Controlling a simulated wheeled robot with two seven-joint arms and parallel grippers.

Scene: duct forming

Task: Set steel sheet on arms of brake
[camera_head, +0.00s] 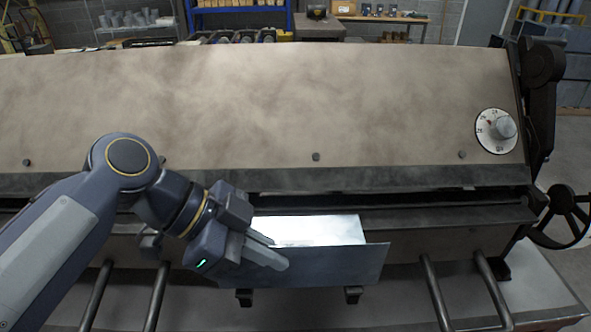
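The steel sheet (335,266) is bent, with a bright upper face (318,231) and a darker flap at the front. It lies low at the front of the brake (290,105), near the middle. My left gripper (280,254) comes in from the left. Its fingers are close together at the sheet's left end, one over the bright face and one in front of the flap, and look shut on the flap. Two short dark arms (352,296) (244,298) show just below the flap. Contact between the sheet and these arms is hidden. My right gripper is not in view.
The brake's beige panel fills the middle, with a round dial (494,131) at right. A dark handwheel (565,216) stands at far right. Bars (437,292) slope down at the front. Shelves and a workbench (380,18) stand at the back.

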